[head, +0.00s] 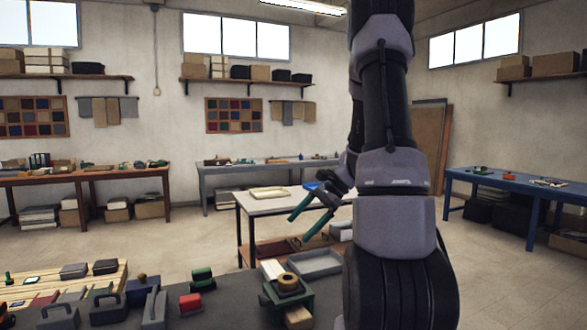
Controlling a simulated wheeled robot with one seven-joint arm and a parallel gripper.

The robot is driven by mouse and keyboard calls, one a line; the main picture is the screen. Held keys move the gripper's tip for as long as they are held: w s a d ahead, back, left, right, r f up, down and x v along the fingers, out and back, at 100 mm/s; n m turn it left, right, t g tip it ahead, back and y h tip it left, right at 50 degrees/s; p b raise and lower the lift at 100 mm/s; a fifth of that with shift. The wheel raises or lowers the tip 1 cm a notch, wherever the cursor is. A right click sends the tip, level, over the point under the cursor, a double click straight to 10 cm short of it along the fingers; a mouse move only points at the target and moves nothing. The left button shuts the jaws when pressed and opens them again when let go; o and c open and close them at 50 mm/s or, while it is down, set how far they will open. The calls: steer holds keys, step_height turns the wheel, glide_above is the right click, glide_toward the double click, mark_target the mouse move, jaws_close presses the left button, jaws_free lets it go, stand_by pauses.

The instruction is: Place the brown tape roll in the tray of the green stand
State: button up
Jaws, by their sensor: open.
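The green stand (306,299) is on the dark bench at the lower middle of the head view. A brown ring-shaped roll (288,281), which looks like the tape roll, appears on top of the stand; whether it lies inside a tray there cannot be told. My gripper (299,228) has two teal fingers spread apart with nothing between them. It is in the air, above the stand in the picture and well apart from it.
A white block (271,269) is beside the roll, and a tan block (298,317) is below the stand. A grey tray (318,263) is just behind. Red and green blocks (191,302) and grey handled items (107,308) crowd the bench's left. My arm hides the right side.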

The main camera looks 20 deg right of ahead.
steer(key=s+a+r+n+t+h, duration=0.2)
steer(key=s+a+r+n, duration=0.3)
steer(key=s+r, duration=0.3)
steer(key=s+a+r+n+t+h, duration=0.3)
steer(key=s+r+n, duration=0.4)
steer(key=r, duration=0.4)
steer(key=shift+s+a+r+h, duration=0.3)
steer(key=shift+s+a+h, duration=0.35)
steer(key=shift+a, duration=0.4)
